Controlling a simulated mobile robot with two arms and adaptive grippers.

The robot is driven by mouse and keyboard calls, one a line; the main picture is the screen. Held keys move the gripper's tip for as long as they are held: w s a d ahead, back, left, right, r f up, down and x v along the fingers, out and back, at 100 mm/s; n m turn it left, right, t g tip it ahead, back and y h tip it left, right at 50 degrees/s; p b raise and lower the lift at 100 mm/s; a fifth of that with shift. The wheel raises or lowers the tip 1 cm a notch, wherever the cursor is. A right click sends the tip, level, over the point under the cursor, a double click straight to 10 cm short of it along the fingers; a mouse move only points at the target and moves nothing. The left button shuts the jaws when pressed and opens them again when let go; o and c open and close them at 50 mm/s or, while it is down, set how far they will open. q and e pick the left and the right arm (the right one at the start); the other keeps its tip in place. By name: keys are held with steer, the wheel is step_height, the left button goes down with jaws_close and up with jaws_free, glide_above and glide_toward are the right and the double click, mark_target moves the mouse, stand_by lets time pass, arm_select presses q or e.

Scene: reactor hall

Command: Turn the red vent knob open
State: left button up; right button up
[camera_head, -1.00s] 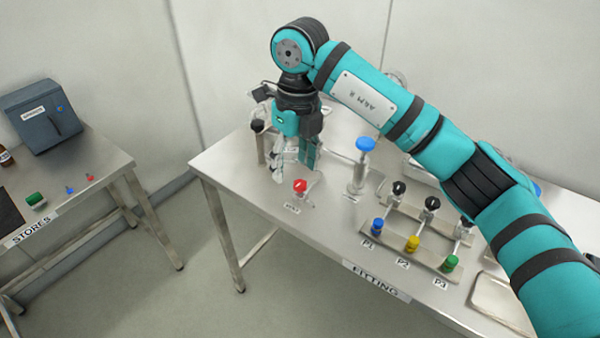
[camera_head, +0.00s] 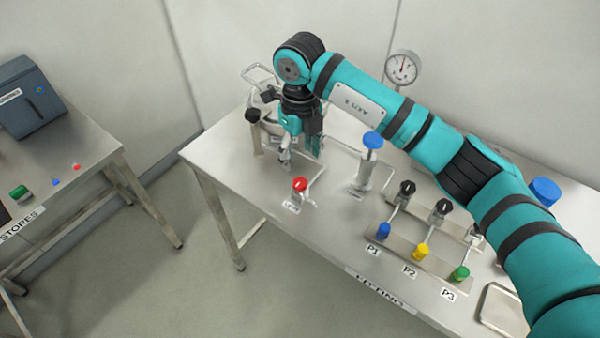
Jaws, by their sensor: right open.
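The red vent knob (camera_head: 299,185) sits on a small metal valve with a label in front of it, near the left part of the fitting table (camera_head: 225,160). My right gripper (camera_head: 303,163) points down just behind the knob, with its fingers apart and empty. It does not appear to touch the knob. The exact gap between fingers and knob is hard to tell. My left gripper is not in view.
A blue-topped valve (camera_head: 372,141) stands right of the knob. A rack with blue (camera_head: 384,231), yellow (camera_head: 421,251) and green (camera_head: 460,273) caps lies further right. A gauge (camera_head: 402,68) rises behind my arm. The table's front left is clear.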

mark_target(300, 181)
step_height(300, 181, down, 8)
steer(key=shift+r+p, duration=0.1)
steer(key=shift+p, duration=0.85)
steer(key=shift+w+f, duration=0.1)
steer(key=shift+f, duration=0.6)
steer(key=c, duration=1.1)
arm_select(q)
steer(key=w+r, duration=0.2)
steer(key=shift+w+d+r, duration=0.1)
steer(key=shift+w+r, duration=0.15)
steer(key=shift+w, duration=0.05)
arm_select(e)
steer(key=shift+c, duration=0.2)
